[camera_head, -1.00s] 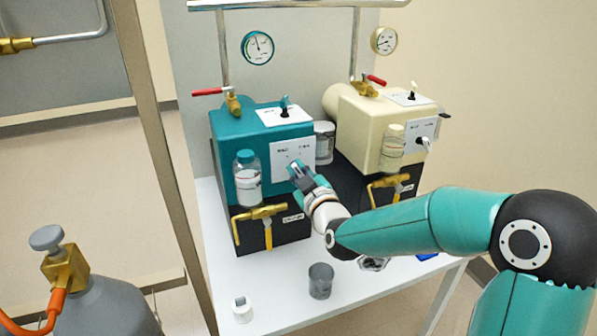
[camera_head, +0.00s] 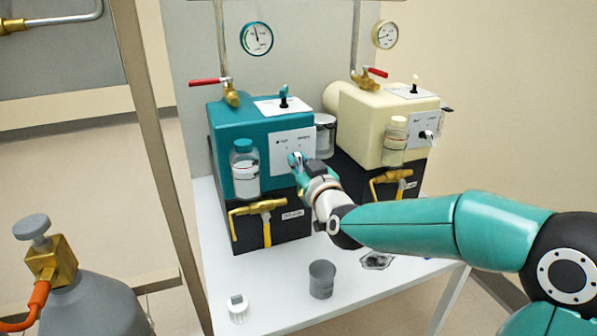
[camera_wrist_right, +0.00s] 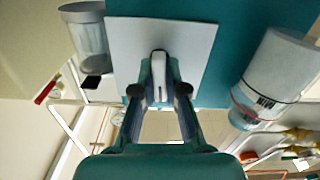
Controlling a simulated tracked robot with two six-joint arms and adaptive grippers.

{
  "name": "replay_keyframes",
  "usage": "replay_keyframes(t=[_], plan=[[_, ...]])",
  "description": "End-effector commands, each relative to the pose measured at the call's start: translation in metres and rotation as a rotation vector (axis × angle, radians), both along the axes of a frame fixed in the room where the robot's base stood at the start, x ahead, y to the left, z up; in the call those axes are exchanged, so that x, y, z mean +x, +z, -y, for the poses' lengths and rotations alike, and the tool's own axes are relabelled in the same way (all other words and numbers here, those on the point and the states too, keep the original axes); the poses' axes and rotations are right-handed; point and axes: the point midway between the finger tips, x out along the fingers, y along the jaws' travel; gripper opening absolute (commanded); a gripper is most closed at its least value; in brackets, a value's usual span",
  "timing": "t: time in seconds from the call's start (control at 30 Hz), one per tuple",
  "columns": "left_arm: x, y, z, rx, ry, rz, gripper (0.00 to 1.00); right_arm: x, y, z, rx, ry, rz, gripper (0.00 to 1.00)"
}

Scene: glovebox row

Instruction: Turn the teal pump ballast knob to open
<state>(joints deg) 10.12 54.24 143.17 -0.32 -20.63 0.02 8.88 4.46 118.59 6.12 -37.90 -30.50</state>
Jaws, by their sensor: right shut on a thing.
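The teal pump (camera_head: 225,120) stands on the white table, with a white label plate (camera_head: 283,140) on its front face. My right gripper (camera_head: 296,158) is at that plate and hides most of the knob in the head view. In the right wrist view my right gripper (camera_wrist_right: 160,90) is shut on the pale ballast knob (camera_wrist_right: 159,72), one finger on each side, in front of the plate. The knob stands lengthwise along the fingers there. The print on the plate is too small to read. My left gripper is not in view.
A teal-capped bottle (camera_head: 244,170) is on the pump front, left of the plate. A yellow-handled brass valve (camera_head: 262,210) is below. The cream pump (camera_head: 372,120) stands to the right. A grey cup (camera_head: 321,279) and a white piece (camera_head: 238,308) are on the table (camera_head: 275,290).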

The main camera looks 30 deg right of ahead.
Motion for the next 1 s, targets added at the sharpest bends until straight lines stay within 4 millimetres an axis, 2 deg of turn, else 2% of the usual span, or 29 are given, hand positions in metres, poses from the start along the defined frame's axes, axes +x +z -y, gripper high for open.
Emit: replay_keyframes(t=[0.2,0.67,0.7,0.83,0.87,1.0], plan=[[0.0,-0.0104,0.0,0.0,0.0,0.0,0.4,-0.0002,-0.0029,-0.0004,0.079,0.002,0.015,0.0],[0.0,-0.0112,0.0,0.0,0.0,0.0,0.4,-0.0002,-0.0022,-0.0001,0.101,0.001,0.017,0.0],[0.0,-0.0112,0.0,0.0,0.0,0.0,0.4,-0.0002,-0.0023,-0.0001,0.101,0.002,0.017,0.13],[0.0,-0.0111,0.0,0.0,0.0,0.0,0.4,-0.0002,-0.0019,0.0,0.101,0.001,0.018,0.35],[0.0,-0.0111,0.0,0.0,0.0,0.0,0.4,-0.0001,-0.0017,0.0001,0.1,0.002,0.019,0.38],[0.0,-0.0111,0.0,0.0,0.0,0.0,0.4,-0.0002,-0.0012,0.0005,0.099,0.001,0.02,0.38]])
